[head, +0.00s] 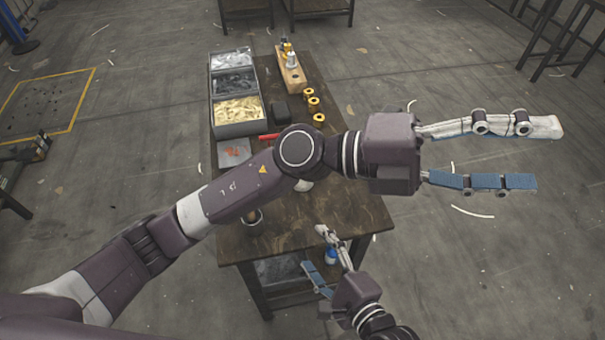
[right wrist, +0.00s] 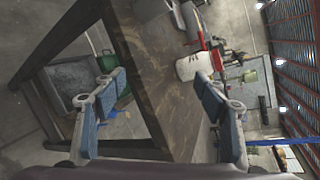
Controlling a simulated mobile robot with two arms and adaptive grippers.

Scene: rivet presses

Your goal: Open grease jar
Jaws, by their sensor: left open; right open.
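No clearly identifiable grease jar shows in the head view. A small round container with a brownish top (head: 253,217) stands near the table's front left, partly behind my left arm. A whitish thing (head: 305,185) is mostly hidden under that arm. In the right wrist view, a white container (right wrist: 194,66) stands on the tabletop beyond the fingers; I cannot tell which of these it is. My left gripper (head: 548,155) is open and empty, out past the table's right side. My right gripper (head: 312,248) is open at the front edge, also in the right wrist view (right wrist: 158,97).
The wooden table (head: 345,208) holds a sectioned parts bin (head: 238,130), several yellow-and-black rings (head: 313,103) and a wooden block with bottles (head: 292,75). A red thing (head: 268,137) lies by the arm.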

